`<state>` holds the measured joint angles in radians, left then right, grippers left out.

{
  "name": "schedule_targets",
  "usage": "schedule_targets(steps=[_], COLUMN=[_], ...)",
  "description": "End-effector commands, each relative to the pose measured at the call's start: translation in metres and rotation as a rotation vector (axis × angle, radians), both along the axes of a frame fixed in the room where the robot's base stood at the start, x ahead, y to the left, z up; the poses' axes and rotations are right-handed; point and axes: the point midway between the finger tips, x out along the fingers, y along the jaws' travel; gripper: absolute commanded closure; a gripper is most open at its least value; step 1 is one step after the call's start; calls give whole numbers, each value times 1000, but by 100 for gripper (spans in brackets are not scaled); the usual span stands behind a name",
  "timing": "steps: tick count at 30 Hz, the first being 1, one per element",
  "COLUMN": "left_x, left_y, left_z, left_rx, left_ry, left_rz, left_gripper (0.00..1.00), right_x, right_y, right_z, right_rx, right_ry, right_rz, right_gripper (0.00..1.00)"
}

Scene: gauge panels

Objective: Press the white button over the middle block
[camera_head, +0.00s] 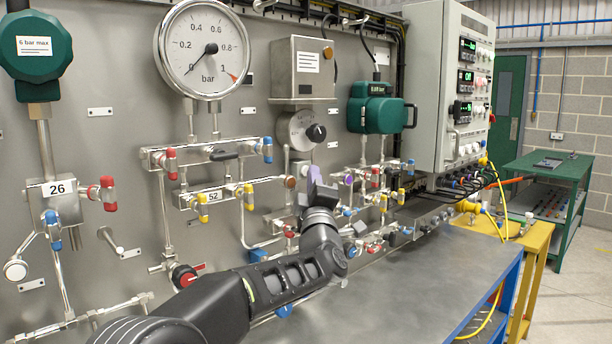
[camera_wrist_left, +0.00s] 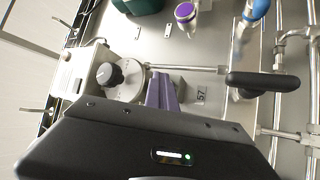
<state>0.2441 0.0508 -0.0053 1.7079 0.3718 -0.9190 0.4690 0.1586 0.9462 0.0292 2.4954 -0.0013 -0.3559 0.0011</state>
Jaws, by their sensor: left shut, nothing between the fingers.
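My left gripper (camera_head: 314,174) is raised in front of the gauge panel, with its purple fingers shut and empty. Its fingers also show in the wrist view (camera_wrist_left: 160,88), in front of a plate marked 57 (camera_wrist_left: 201,95) and near a round dial with a black knob (camera_wrist_left: 109,75). A valve block marked 52 (camera_head: 213,196) sits on the panel to the left of the gripper. A block marked 26 (camera_head: 61,189) is farther left. I cannot make out a white button over the middle block; the gripper hides part of the panel. My right gripper is out of view.
A large pressure gauge (camera_head: 203,49) and a grey box (camera_head: 303,68) hang above. Coloured valve handles and pipes stick out around the gripper. A grey bench top (camera_head: 415,270) lies below and looks clear. A control cabinet (camera_head: 448,90) stands at the right.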

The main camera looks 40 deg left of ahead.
Motion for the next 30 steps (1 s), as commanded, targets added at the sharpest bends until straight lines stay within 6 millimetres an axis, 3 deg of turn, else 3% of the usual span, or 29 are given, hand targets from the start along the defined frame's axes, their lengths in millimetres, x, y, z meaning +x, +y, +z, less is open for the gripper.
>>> schedule_targets(steps=[30], left_x=[-1], left_y=[-13], left_z=[-1], left_rx=[-1], left_ry=[0], left_rz=[-1], left_gripper=[100], right_x=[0], right_y=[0], right_z=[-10], right_rx=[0], right_ry=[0], right_rz=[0], right_gripper=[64])
